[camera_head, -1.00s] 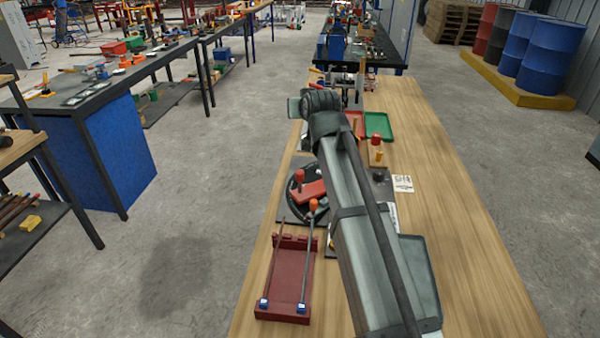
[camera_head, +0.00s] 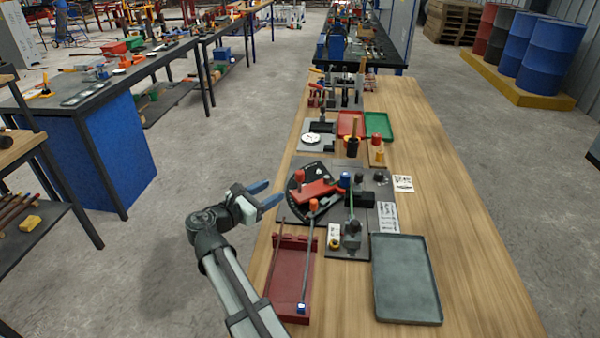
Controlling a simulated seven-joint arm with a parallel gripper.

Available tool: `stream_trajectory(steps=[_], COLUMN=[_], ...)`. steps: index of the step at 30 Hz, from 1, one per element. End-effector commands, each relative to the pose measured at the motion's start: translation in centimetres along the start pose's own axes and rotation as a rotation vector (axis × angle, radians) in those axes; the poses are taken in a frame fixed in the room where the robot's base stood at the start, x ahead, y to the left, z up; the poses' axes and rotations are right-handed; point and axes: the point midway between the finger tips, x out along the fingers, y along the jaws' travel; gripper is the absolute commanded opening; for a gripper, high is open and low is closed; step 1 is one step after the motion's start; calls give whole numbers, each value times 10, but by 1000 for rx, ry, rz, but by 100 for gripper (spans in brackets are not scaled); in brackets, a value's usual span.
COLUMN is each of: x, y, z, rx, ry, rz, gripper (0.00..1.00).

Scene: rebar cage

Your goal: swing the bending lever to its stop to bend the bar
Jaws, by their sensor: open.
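The bender is a black round plate (camera_head: 298,207) with a red lever (camera_head: 318,188) lying across it and a red knob (camera_head: 299,176) standing at the lever's left end. A blue-topped post (camera_head: 345,180) stands just right of the lever. A thin green rod-like piece (camera_head: 350,204) runs from near the post toward a grey block (camera_head: 351,238); I cannot tell whether it is the bar. My gripper (camera_head: 268,193) has blue fingers spread apart, is empty, and hovers left of the plate beside the table's left edge, apart from the lever and knob.
A grey tray (camera_head: 405,280) lies at front right. Red (camera_head: 350,124) and green (camera_head: 379,125) trays sit farther back. The table's right side is mostly clear.

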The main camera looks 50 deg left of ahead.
Motion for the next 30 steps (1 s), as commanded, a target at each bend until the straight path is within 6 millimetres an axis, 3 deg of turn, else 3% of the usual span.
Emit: stream_trajectory(steps=[5,10,30], x=[-12,-3,104], y=[-1,-1,0], z=[1,3,12], rx=[-120,-136,-131], ry=[-81,-92,-89], rz=[-7,-10,-8], gripper=[53,53,53])
